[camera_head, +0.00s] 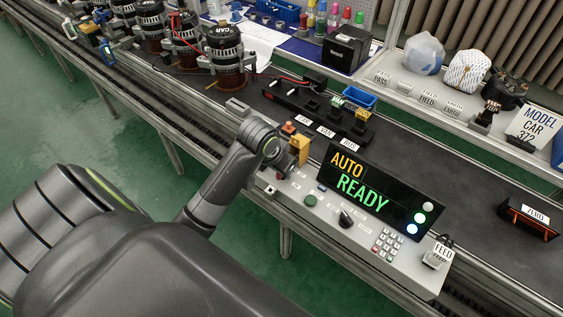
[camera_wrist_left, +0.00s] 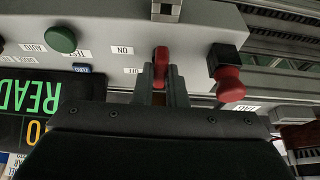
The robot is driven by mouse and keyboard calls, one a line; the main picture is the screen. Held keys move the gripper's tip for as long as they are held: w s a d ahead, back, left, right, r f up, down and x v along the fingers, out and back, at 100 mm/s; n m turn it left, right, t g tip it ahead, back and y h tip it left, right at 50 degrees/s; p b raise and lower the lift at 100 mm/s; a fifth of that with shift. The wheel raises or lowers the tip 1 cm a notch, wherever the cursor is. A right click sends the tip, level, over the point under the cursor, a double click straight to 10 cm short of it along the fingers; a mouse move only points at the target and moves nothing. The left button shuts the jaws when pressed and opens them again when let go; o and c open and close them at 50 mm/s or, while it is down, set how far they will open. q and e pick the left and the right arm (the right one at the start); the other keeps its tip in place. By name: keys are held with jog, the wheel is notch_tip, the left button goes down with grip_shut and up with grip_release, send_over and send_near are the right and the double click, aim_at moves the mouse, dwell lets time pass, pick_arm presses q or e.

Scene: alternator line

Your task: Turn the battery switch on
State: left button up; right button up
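The battery switch (camera_wrist_left: 161,62) shows in the left wrist view as a red handle on the light grey console panel. The ON label (camera_wrist_left: 122,50) and the OFF label (camera_wrist_left: 132,71) are beside it. My left gripper (camera_wrist_left: 162,82) has its two fingers close on both sides of the handle, which fills the narrow gap between them. In the head view my left gripper (camera_head: 291,168) is at the left end of the console (camera_head: 400,262) and partly hides the switch. The display reads AUTO READY (camera_head: 360,185). My right gripper is not in view.
A red mushroom button on a black base (camera_wrist_left: 228,76) stands close to the switch. A green button (camera_head: 310,200), a black knob (camera_head: 345,218) and a keypad (camera_head: 387,243) are on the console. Alternators (camera_head: 225,55) stand on the line at the back left.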

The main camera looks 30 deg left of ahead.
pick_arm(q)
grip_shut()
jog(key=shift+r+m+p, duration=0.15)
jog(key=shift+m+p, duration=0.35)
jog(key=shift+p, duration=0.3)
jog(key=m+h+p, duration=0.1)
jog(key=m+p, duration=0.2)
jog(key=shift+a+r+g+p, duration=0.1)
jog(key=shift+a+g+p, duration=0.05)
jog(key=shift+g+p, duration=0.15)
jog(key=m+h+p, duration=0.1)
jog(key=m+p, duration=0.1)
jog(key=shift+w+m, duration=0.1)
jog(key=shift+m, duration=0.2)
jog(key=m+g+h, duration=0.1)
jog(key=m, duration=0.2)
jog(key=shift+w+a+m+p, duration=0.1)
jog(key=shift+m+p, duration=0.2)
jog(key=shift+p, duration=0.1)
jog(key=m, duration=0.1)
jog(key=m+g, duration=0.1)
jog(key=m, duration=0.1)
jog(key=m+g+h, duration=0.1)
jog(key=shift+w+f+m, duration=0.1)
jog(key=shift+f+m, duration=0.15)
jog(key=shift+m, duration=0.15)
jog(key=o, duration=0.7)
grip_release()
